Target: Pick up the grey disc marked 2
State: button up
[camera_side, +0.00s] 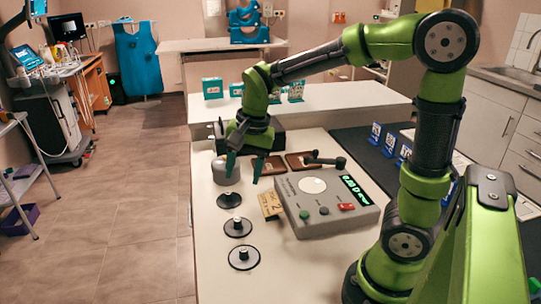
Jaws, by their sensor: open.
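A grey rounded cylinder (224,175) stands behind the row. My gripper (244,172) points down with its dark teal fingers apart and nothing visible between them. Its left finger overlaps the cylinder's right side in the picture; I cannot tell whether they touch. A tan card (270,204), seemingly marked 2, leans at the device's left side.
A grey device (326,222) with a dial, buttons and a green display stands right of the discs. Brown flat blocks (268,166) lie behind it. Blue-framed cards (389,145) stand on a dark mat at right. The table's left edge is close to the discs.

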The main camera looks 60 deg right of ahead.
jog(key=w+d+f+m+g, duration=0.1)
jog(key=w+d+f+m, duration=0.1)
jog(key=w+m, duration=0.3)
jog(key=m+g+h, duration=0.1)
jog(key=m, duration=0.6)
send_over(237, 220)
jog(key=f, duration=1)
jog(key=shift+s+d+f, duration=0.25)
jog(key=shift+d+f, duration=0.1)
jog(key=f, duration=0.5)
jog(key=shift+w+a+f, duration=0.1)
jog(key=shift+w+a, duration=0.1)
jog(key=shift+w, duration=0.05)
grip_shut()
